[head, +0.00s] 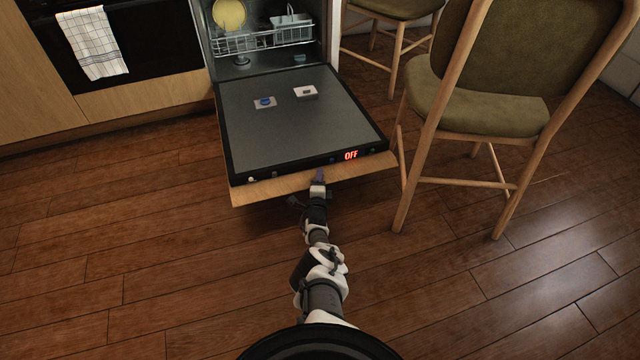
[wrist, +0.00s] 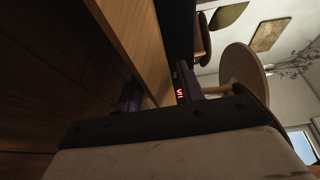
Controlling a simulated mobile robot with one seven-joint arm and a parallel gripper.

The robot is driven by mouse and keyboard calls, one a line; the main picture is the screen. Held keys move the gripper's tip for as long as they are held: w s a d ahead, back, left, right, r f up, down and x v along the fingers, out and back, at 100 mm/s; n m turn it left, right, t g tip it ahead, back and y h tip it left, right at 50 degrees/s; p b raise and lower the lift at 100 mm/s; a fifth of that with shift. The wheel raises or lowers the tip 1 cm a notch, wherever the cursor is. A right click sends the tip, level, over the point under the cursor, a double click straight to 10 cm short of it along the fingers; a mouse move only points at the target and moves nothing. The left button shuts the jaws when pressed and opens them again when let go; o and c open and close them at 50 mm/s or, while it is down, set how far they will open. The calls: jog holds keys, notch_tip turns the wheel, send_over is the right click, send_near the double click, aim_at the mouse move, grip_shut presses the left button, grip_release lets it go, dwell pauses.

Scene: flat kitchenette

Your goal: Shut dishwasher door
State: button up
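The dishwasher door (head: 290,115) is folded down open, its grey inner panel facing up. A red OFF display shows on its front edge strip, and a wooden front panel (head: 270,188) shows along its outer edge. My gripper (head: 319,176) is at the middle of that outer edge, close to the wood; I cannot tell whether it touches. In the wrist view the door's wooden panel (wrist: 135,40) and the lit display run close in front of the gripper.
The dishwasher's rack (head: 262,38) with a yellow plate (head: 229,14) is inside the open cavity. A wooden chair (head: 480,95) with a green seat stands close to the door's right side. An oven with a towel (head: 92,42) is at the left. The floor (head: 120,230) at left is clear.

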jog(key=shift+w, duration=0.2)
grip_shut()
dwell(0.3)
